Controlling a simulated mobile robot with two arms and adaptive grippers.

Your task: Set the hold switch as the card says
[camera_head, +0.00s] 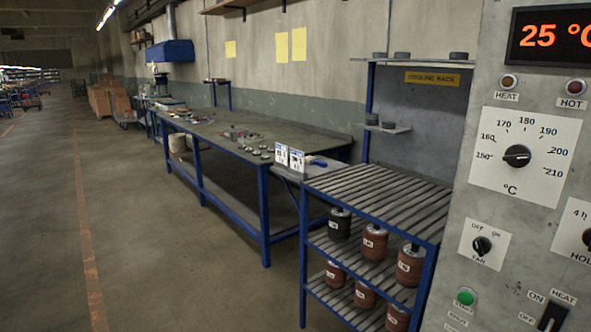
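The hold switch (587,238) is a black knob on a white plate, cut off by the right edge of the head view. Its plate reads "4 h" at upper left and "HOL" below; where the knob points is hidden. Two small white cards (289,158) with dark print stand upright at the near end of the workbench; their text is too small to read. Yellow sheets (299,44) hang on the back wall, with no legible writing. Neither of my grippers is in view.
The grey oven panel (450,195) fills the right side, with a temperature dial (517,156), a fan knob (482,245), a green button (466,297) and a display reading 25 °C. A blue slatted rack (380,200) holds several reddish rolls below. The left floor is clear.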

